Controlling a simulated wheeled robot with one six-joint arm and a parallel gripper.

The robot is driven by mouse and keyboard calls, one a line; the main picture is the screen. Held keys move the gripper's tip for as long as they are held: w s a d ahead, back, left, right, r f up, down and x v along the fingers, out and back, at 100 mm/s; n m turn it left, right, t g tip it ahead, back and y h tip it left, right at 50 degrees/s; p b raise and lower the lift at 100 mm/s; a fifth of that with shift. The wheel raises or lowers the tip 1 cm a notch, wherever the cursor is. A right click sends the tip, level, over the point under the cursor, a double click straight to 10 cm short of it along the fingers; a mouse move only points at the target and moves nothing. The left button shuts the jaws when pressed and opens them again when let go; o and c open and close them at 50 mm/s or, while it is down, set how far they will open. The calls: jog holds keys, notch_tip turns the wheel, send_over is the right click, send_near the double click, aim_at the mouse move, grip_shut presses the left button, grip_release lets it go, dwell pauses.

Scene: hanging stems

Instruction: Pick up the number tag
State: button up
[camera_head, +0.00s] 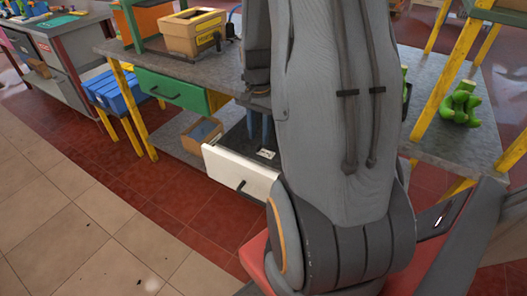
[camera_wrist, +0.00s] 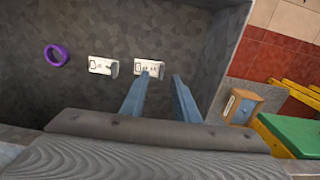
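Two small white tags with dark markings lie on the grey floor of the open drawer in the wrist view: a left tag (camera_wrist: 103,65) and a right tag (camera_wrist: 149,68). The markings are too small to read, so I cannot tell which is the number tag. A white tag (camera_head: 266,154) also shows in the drawer in the head view. My gripper (camera_wrist: 163,79) is open, its two blue fingers apart with nothing between them. Its left fingertip overlaps the lower edge of the right tag in the picture; I cannot tell whether they touch.
A purple ring (camera_wrist: 57,55) lies left of the tags. The pulled-out drawer has a white front (camera_head: 240,172), and its walls surround my fingers. A wooden box (camera_head: 203,134) stands on the lower shelf to the left. A green drawer (camera_head: 172,88) is shut under the worktop.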

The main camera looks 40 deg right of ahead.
aim_at(258, 148)
jog(key=shift+a+f, duration=0.2)
jog(key=shift+f, duration=2.05)
jog(key=shift+c, duration=0.4)
grip_shut()
